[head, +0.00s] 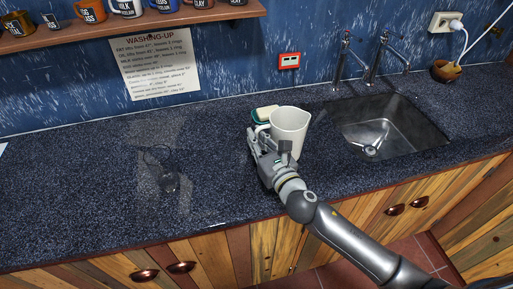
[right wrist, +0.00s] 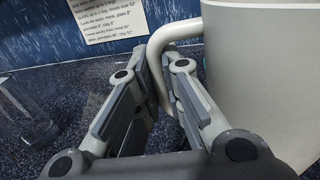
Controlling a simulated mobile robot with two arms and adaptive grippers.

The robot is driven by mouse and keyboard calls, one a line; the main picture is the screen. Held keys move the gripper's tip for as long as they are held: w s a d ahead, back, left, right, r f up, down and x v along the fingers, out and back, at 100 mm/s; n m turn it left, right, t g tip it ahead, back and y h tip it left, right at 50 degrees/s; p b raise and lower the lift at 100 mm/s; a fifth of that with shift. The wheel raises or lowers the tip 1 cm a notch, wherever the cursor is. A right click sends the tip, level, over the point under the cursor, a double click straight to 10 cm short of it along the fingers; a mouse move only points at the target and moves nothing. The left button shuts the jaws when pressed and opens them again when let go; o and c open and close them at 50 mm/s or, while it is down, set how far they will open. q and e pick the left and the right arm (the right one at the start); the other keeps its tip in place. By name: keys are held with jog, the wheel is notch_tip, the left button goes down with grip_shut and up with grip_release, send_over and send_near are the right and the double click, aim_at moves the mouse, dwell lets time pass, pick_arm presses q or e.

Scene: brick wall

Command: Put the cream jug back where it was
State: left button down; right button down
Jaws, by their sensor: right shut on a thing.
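The cream jug (head: 289,132) is a pale, tall vessel, upright over the dark speckled counter, left of the sink. My right gripper (head: 265,143) is at its left side. In the right wrist view the two fingers (right wrist: 164,70) are closed around the jug's handle (right wrist: 158,48), and the jug's body (right wrist: 270,75) fills the right side. I cannot tell whether the jug's base touches the counter, because the gripper and arm are close in front of it. My left gripper is out of view.
A clear glass vessel (head: 166,177) stands on the counter to the left; it also shows in the right wrist view (right wrist: 28,112). A small green and white item (head: 264,113) lies behind the jug. The sink (head: 405,122) is at right. A mug shelf (head: 130,25) hangs upper left.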

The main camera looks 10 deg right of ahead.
jog(key=shift+w+f+b, duration=0.2)
jog(key=shift+f+b, duration=0.15)
jog(key=shift+f, duration=1.3)
jog(key=shift+f, duration=0.1)
jog(key=shift+f, duration=0.15)
jog(key=c, duration=1.5)
grip_release()
jog(key=shift+c, duration=0.2)
